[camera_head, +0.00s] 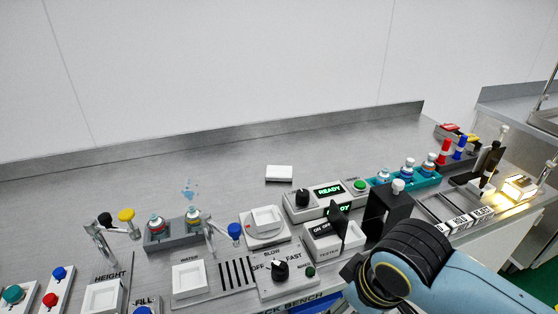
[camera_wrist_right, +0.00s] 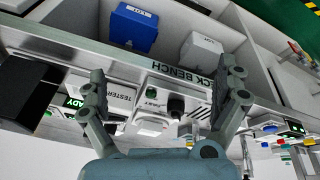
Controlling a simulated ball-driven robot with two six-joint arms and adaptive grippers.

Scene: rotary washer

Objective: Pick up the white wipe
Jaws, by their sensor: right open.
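The white wipe (camera_head: 279,173) is a small white rectangular block or folded pad. It lies flat on the steel bench top, behind the control boxes, near the middle of the head view. I cannot make it out in the right wrist view. My right gripper (camera_wrist_right: 163,76) is open in the right wrist view, its two fingers spread wide with nothing between them. It faces the bench front and control boxes. In the head view my right arm reaches in from the lower right, well apart from the wipe; its fingers are not visible there. My left gripper is not in view.
A black upright panel (camera_head: 388,212) stands to the right. Vials sit in a teal rack (camera_head: 405,182). Bare steel surrounds the wipe at the back and left.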

